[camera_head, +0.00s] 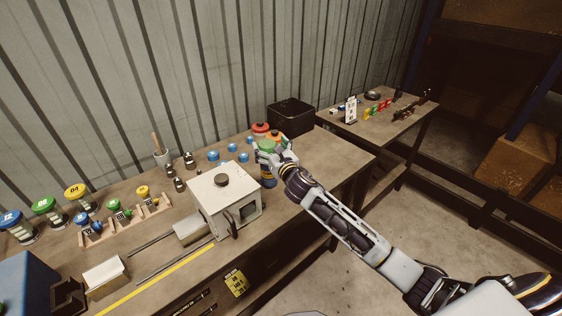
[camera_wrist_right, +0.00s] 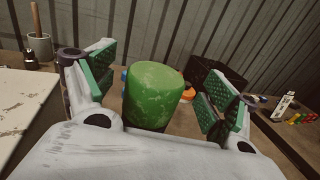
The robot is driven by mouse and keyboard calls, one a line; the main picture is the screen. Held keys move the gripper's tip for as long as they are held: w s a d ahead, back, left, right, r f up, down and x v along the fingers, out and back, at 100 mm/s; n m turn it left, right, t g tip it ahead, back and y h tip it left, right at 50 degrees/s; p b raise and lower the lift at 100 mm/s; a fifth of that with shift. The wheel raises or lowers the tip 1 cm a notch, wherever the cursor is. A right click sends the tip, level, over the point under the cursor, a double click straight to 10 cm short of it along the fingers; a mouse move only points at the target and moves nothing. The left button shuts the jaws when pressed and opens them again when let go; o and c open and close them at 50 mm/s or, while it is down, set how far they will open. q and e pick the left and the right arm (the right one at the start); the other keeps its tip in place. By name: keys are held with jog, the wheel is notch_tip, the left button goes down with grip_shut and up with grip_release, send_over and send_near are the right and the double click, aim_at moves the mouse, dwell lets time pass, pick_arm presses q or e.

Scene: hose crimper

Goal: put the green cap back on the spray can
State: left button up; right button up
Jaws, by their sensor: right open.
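The green cap (camera_head: 266,146) shows at the right end of the long workbench, at the top of the spray can (camera_head: 268,180). In the right wrist view the green cap (camera_wrist_right: 155,92) stands upright between the fingers, with gaps to the green pads on both sides. My right gripper (camera_head: 268,150) is open around the cap; it also shows in the right wrist view (camera_wrist_right: 158,90). The gripper hides much of the can and the joint between cap and can, so I cannot tell whether the cap is seated. My left gripper is not in view.
A white boxy machine (camera_head: 224,200) stands close left of the can. Several blue caps (camera_head: 229,151) lie left. A second table (camera_head: 385,122) stands to the right.

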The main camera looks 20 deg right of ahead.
jog(key=s, duration=1)
jog(key=shift+d, duration=0.45)
dwell(0.7)
